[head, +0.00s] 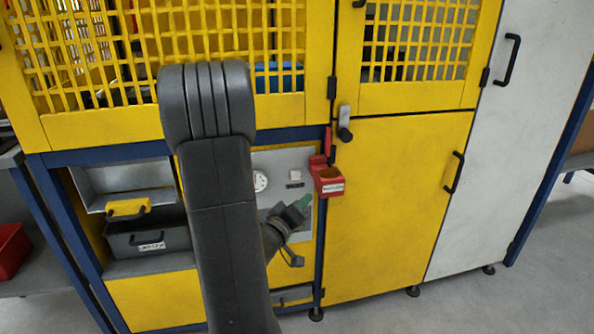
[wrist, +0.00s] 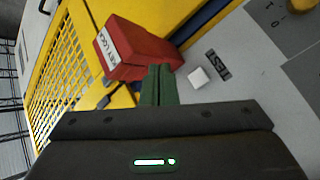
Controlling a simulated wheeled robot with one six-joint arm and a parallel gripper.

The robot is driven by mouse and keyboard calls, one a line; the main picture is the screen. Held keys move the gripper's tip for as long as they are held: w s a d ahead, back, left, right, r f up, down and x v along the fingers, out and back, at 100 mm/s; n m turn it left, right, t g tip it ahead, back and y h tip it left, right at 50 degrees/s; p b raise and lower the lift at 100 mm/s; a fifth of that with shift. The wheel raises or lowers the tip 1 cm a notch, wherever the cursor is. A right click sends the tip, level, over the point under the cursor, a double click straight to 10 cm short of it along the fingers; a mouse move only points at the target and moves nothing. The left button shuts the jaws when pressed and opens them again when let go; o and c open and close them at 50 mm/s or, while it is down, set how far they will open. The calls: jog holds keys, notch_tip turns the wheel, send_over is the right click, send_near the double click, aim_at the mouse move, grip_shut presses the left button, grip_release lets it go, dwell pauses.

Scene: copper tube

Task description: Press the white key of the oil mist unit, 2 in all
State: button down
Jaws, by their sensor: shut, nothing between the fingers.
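The white key (head: 295,174) is a small square button on the grey panel (head: 280,160) of the oil mist unit, right of a round gauge (head: 260,181). My gripper (head: 303,202) is shut and empty, with green fingertips. In the head view it is below and slightly right of the key. In the wrist view my gripper (wrist: 159,72) points up, left of the key and apart from it.
A red box (head: 327,180) with a label sticks out right of the panel; in the wrist view the red box (wrist: 137,50) is just beyond and left of my fingertips. A dark drawer (head: 148,240) and a grey tray (head: 120,186) are at left. Yellow mesh doors (head: 230,45) are above.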

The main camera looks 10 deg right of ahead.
dwell(0.4)
jog(key=shift+w+a+p, duration=0.15)
jog(key=shift+w+p, duration=0.6)
jog(key=shift+w, duration=3.6)
jog(key=shift+w, duration=0.1)
jog(key=shift+w, duration=0.35)
jog(key=shift+w+p, duration=0.3)
jog(key=shift+w, duration=0.05)
jog(key=shift+s, duration=0.8)
jog(key=shift+s+b, duration=0.4)
jog(key=shift+s, duration=2.1)
